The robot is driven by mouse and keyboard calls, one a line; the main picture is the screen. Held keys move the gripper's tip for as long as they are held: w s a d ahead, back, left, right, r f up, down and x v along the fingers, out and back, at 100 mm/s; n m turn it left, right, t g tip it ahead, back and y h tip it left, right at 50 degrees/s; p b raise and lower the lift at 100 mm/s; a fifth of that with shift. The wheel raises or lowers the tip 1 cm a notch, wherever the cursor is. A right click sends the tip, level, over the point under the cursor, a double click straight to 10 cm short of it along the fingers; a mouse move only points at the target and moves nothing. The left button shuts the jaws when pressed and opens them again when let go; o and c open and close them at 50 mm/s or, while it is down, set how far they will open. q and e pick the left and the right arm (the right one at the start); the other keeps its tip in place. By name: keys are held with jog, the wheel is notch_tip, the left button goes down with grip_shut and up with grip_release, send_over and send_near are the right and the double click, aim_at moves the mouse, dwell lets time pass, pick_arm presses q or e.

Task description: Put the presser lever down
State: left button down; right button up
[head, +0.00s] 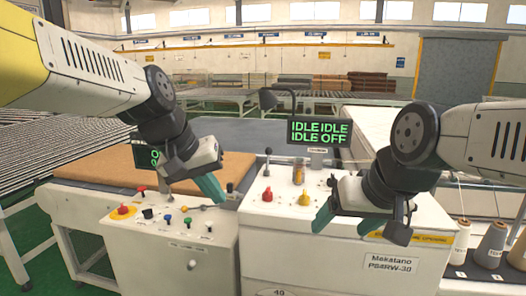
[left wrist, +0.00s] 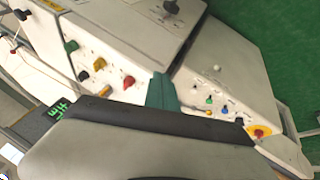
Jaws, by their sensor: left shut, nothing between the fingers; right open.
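A thin upright lever with a dark knob (head: 268,153) stands at the back left of the white sewing machine head (head: 285,222). No label tells me whether it is the presser lever.
A control box (head: 170,245) with several coloured knobs and a red emergency button (head: 123,211) stands at left. Red (head: 267,194) and yellow (head: 304,198) knobs sit on the machine. A screen (head: 318,132) reads IDLE and OFF. Thread cones (head: 490,245) stand at right.

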pick_arm(q)
jog(key=w+d+n+g+h, duration=0.1)
jog(key=w+d+h, duration=0.25)
jog(key=w, duration=0.85)
jog(key=n+t+h, duration=0.2)
jog(key=n+h, duration=0.2)
jog(key=h, duration=0.5)
send_near(268, 158)
jog(key=w+a+r, duration=0.1)
jog(key=w+a, duration=0.1)
jog(key=w, duration=0.6)
jog(key=shift+s+a+r+y, duration=0.1)
jog(key=shift+s+r+y, duration=0.05)
jog(key=shift+y, duration=0.1)
jog(key=x, duration=1)
jog(key=shift+s, duration=0.1)
jog(key=s, duration=0.3)
jog(key=shift+r, duration=0.4)
jog(key=shift+s, duration=0.45)
jog(key=shift+s+r, duration=0.1)
jog(key=shift+s, duration=0.05)
